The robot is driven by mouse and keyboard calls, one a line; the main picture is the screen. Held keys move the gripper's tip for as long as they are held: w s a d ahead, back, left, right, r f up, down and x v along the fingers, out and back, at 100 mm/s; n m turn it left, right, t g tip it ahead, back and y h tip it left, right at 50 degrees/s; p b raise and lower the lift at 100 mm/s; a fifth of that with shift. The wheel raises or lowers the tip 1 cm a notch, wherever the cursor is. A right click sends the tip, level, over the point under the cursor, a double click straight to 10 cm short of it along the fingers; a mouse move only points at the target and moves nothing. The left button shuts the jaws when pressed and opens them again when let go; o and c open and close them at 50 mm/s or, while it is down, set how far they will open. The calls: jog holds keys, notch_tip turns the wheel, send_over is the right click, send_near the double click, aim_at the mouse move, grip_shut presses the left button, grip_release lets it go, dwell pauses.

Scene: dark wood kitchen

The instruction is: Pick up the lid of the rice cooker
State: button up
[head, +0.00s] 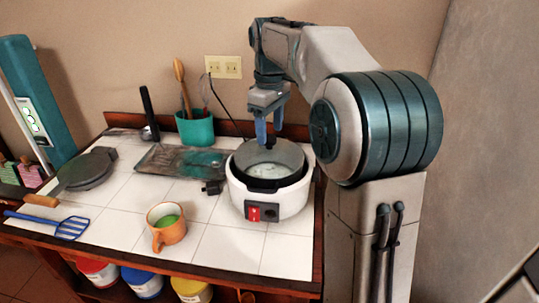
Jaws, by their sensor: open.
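The rice cooker (284,205) is white and round with a red switch on its front. It stands at the right side of the tiled counter. Its lid (265,172) looks like clear glass lying over the dark inner pot, with a small dark knob near the back; its outline is hard to make out. My gripper (269,134) points down just above the back of the lid. Its blue fingers are apart and nothing shows between them. The fingertips are very close to the knob; I cannot tell whether they touch it.
A metal tray (165,162) lies left of the cooker, with a teal utensil holder (195,130) behind it. An orange mug (168,234) stands at the front. A grey pan (85,172) and blue spatula (70,228) lie at the left. Bare tiles lie in front of the cooker.

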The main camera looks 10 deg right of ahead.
aim_at(269, 138)
jog(key=shift+a+f, duration=0.1)
jog(key=shift+f, duration=1.45)
jog(key=c, duration=1.1)
grip_shut()
jog(key=shift+r, duration=0.15)
